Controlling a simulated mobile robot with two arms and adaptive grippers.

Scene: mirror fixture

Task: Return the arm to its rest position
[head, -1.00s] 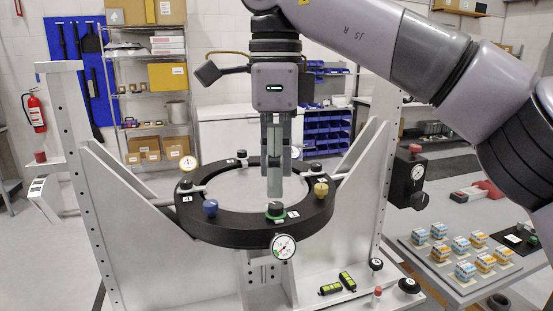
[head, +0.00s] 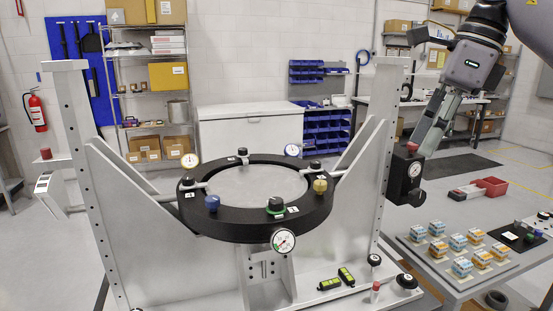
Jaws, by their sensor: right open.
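My right gripper (head: 428,140) is in the upper right of the head view. It points down, with its fingers open and empty. It shows above and behind the black gauge box on the fixture's right post. The mirror fixture (head: 82,160) stands in the middle with two pale upright posts. Its black ring (head: 240,229) lies level between the posts and carries coloured knobs and dial gauges. The round mirror (head: 258,184) shows inside the ring, with nothing above it. My left gripper is not in view.
A table (head: 455,290) at the right holds a tray of several blue and orange blocks (head: 462,267). The black gauge box (head: 405,175) sits on the right post. The space above the ring is clear.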

